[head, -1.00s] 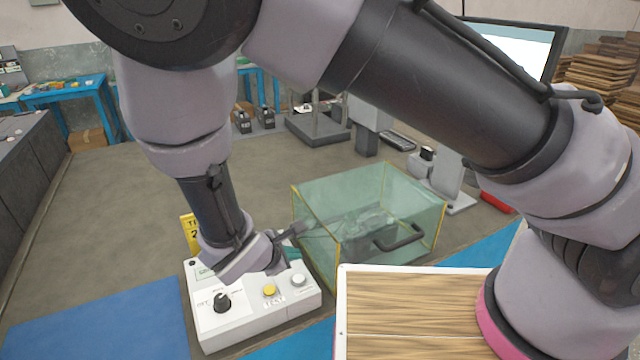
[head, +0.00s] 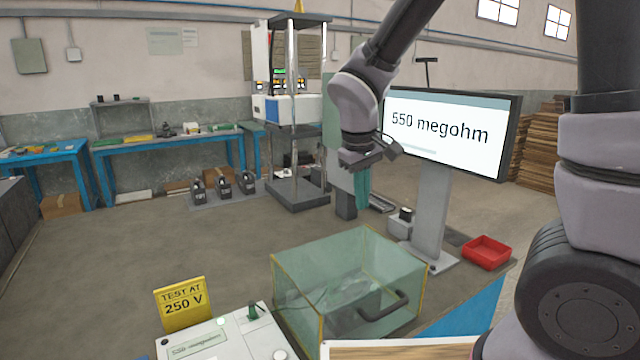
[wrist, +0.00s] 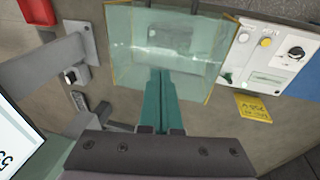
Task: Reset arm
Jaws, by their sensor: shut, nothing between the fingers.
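My gripper (head: 362,204) hangs below my raised arm in the head view, near the monitor's left edge. In the wrist view its teal fingers (wrist: 160,76) are together, with nothing between them. They point toward the clear glass box (wrist: 120,45), which lies beyond their tips. In the head view the glass box (head: 290,290), with yellow edges and a dark handle, sits on the table. The white tester (head: 235,345) is at its left, partly cut off by the frame. The monitor (head: 440,130) reads "550 megohm".
A yellow sign (head: 183,303) reading "TEST AT 250 V" stands behind the tester. A red tray (head: 486,253) lies at the right. A press with metal columns (head: 295,120) stands behind. Several black-and-grey units (head: 222,184) stand left of it. The table's left part is bare.

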